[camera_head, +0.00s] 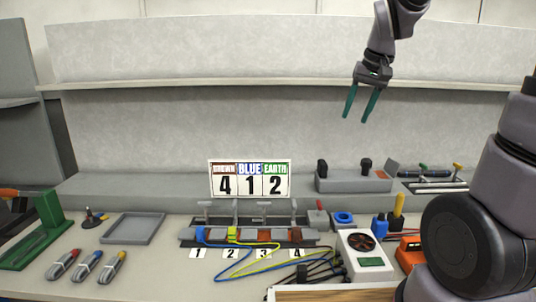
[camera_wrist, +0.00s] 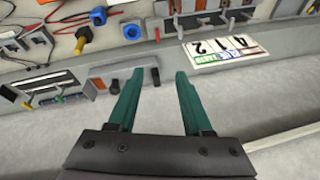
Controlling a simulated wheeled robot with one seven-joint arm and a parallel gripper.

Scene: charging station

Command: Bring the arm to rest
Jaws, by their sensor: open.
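My gripper (camera_head: 361,104) is raised high at the upper right of the head view, in front of the grey back wall and below the level of the shelf edge. Its two teal fingers point down, stand apart and hold nothing. In the wrist view the gripper (camera_wrist: 153,98) shows the same open fingers with a clear gap between them. My arm comes in from the right side of the head view, and the elbow part hides some of the bench's right end.
A sign (camera_head: 250,180) reading 4 1 2 stands behind a terminal block (camera_head: 250,237) with coloured wires. The air around my gripper is clear.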

